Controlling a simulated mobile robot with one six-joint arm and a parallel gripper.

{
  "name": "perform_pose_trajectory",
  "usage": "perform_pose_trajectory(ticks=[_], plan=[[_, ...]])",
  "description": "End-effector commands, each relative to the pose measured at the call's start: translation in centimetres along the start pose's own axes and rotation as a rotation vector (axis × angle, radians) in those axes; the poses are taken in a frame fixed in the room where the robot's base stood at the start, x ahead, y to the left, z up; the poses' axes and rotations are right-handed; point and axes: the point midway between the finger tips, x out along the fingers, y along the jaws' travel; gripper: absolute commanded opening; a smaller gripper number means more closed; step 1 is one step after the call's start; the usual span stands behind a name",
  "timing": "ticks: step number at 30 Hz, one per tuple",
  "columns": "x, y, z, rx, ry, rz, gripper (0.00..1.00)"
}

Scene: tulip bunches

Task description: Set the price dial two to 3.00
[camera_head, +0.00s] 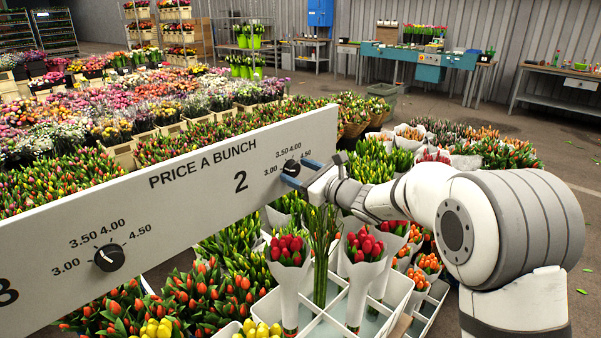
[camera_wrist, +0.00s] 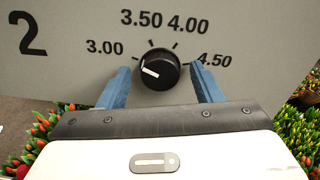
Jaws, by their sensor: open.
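Price dial two (camera_wrist: 157,69) is a round black knob on the grey price board, below the labels 3.00, 3.50, 4.00 and 4.50. Its white mark points left and slightly up, close to the 3.00 tick and seemingly a little below it. My gripper (camera_wrist: 160,72) is open, with one blue finger on each side of the knob and a visible gap to it on both sides. In the head view, the dial (camera_head: 291,167) shows at the board's right end, partly hidden by a blue finger of my gripper (camera_head: 301,176).
The long price board (camera_head: 170,200) carries another black dial (camera_head: 109,257) to the left. Below stand a white divided crate (camera_head: 330,318) and red tulip bunches in white wrap (camera_head: 288,265), close under my arm. Flower crates fill the floor behind the board.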

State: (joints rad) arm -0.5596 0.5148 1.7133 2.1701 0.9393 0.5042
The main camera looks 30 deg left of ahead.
Motion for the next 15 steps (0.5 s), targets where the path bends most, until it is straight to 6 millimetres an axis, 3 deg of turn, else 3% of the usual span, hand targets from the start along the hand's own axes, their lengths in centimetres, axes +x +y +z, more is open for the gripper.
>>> perform_pose_trajectory(ticks=[4,15], plan=[[-0.01,0.00,0.00,0.000,0.000,0.000,0.59],[-0.04,-0.01,0.00,0.000,0.000,0.000,0.29]])
